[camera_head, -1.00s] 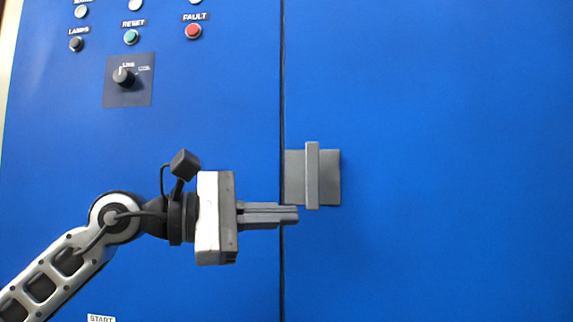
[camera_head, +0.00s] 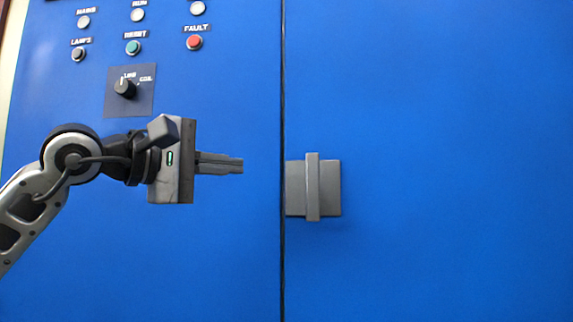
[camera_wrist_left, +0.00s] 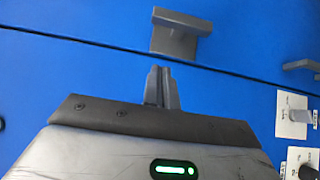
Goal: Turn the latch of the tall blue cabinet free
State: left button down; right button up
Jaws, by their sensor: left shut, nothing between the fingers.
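The tall blue cabinet (camera_head: 430,100) fills the head view, with a vertical seam between its two door panels. The grey latch (camera_head: 312,187) sits just right of the seam; its bar stands upright across a grey plate. The latch also shows at the top of the left wrist view (camera_wrist_left: 175,42), beyond the fingertips. My left gripper (camera_head: 242,166) is shut and empty, left of the seam and apart from the latch, with its fingers pointing right. Its closed fingers also show in the left wrist view (camera_wrist_left: 161,70). My right gripper is in neither view.
A black rotary switch (camera_head: 125,88) is on the left panel above my left gripper. Above it are a teal button (camera_head: 133,47), a red button (camera_head: 194,42) and several other knobs and lamps. The right panel is bare around the latch.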

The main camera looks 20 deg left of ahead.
aim_at(313, 187)
pick_arm(q)
jog(key=w+d+p, duration=0.2)
jog(key=w+d, duration=0.5)
jog(key=shift+d, duration=0.1)
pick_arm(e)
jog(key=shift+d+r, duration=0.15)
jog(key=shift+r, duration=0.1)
pick_arm(q)
jog(key=shift+r+p, duration=0.2)
jog(key=shift+p, duration=0.35)
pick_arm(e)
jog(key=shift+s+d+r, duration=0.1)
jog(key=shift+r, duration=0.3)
pick_arm(q)
jog(key=shift+d+r+m+g+p, duration=0.1)
jog(key=shift+m+g+p, duration=0.25)
jog(key=shift+m+g, duration=0.05)
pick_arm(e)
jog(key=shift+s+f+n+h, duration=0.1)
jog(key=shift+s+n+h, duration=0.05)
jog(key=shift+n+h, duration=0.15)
